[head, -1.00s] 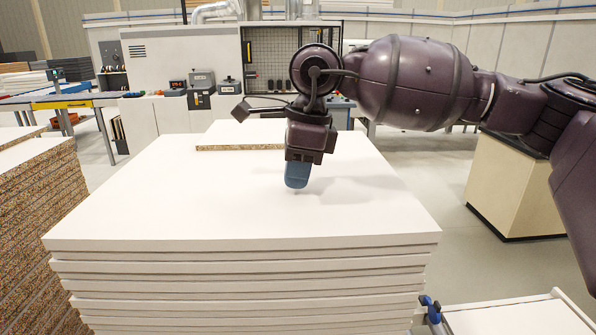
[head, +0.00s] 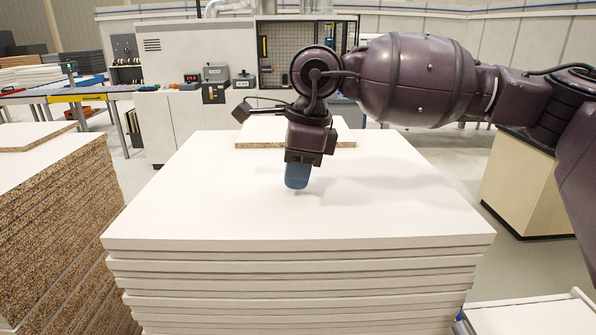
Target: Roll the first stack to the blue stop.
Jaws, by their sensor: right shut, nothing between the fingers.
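A stack of white panels (head: 300,245) stands right in front of me, its top sheet wide and flat. My right gripper (head: 297,184) points down over the middle of this top sheet, its blue fingertips shut and empty. The fingertips are at or just above the surface; I cannot tell whether they touch. A second stack (head: 50,220), with speckled raw chipboard edges, stands at the left. I cannot tell which stack is the first one. I cannot make out a blue stop for certain. My left gripper is out of view.
A smaller board (head: 262,128) lies at the far side of the top sheet. A machine (head: 190,60) stands behind. A blue and yellow table (head: 75,97) is at the back left. A beige cabinet (head: 520,190) stands right, with open floor before it.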

